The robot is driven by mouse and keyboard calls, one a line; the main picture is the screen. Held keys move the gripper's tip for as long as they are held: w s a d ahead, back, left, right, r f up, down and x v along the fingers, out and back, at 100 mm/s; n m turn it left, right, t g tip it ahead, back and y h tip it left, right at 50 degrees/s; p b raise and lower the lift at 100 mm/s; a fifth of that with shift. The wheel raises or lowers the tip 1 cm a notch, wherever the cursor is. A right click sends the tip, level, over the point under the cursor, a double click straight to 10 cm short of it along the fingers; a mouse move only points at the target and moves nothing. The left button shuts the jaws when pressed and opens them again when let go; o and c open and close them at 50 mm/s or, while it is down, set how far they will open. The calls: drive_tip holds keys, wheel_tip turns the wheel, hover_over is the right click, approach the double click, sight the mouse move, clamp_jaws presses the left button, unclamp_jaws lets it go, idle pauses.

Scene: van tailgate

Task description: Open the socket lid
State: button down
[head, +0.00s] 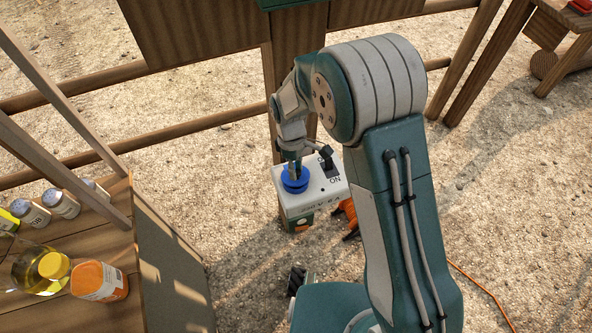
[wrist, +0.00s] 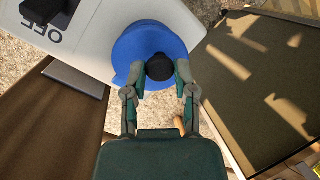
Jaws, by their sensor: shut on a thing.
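The socket box (head: 317,183) is a white and green box on a wooden post, with a black switch (head: 327,163) marked ON and OFF on its top. The blue round socket lid (head: 294,184) sits on the left part of the box top and looks closed. My gripper (wrist: 159,70) is shut on the knob, one finger on each side. In the head view my gripper (head: 295,172) reaches down onto the lid, and my arm hides part of the box.
A wooden table (head: 95,230) with jars and bottles stands at the left. An orange plug (head: 348,212) is beside the box, partly behind my arm. An orange cable (head: 480,290) lies on the gravel at the lower right. Wooden rails run behind the box.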

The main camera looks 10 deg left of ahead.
drive_tip(key=shift+w, duration=0.1)
drive_tip(key=shift+c, duration=2.1)
unclamp_jaws()
drive_tip(key=v, duration=0.7)
drive_tip(key=shift+w+r, duration=0.15)
drive_tip(key=shift+r, duration=0.05)
drive_tip(key=shift+a, duration=0.1)
